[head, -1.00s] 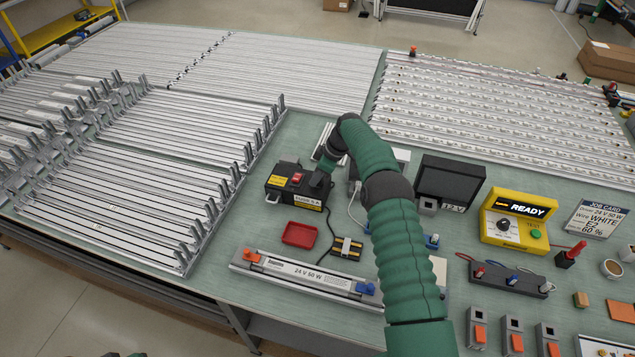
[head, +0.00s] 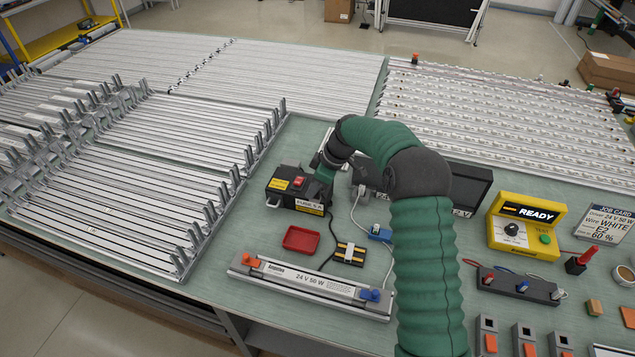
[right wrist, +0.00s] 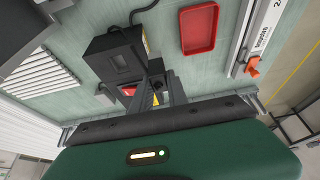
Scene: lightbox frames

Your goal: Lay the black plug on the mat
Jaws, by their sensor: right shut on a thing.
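The black fuse box (head: 283,185) with a red switch and yellow labels stands left of centre. My right gripper (head: 322,180) is at its right end, pointing down. My left gripper is out of view.
A red tray (head: 300,239) lies between the box and the 24 V lamp bar (head: 310,283). A black cable (head: 331,233) runs close to the mat. A blue connector (head: 380,233) and white cable lie to the right. Racks of bars fill the left.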

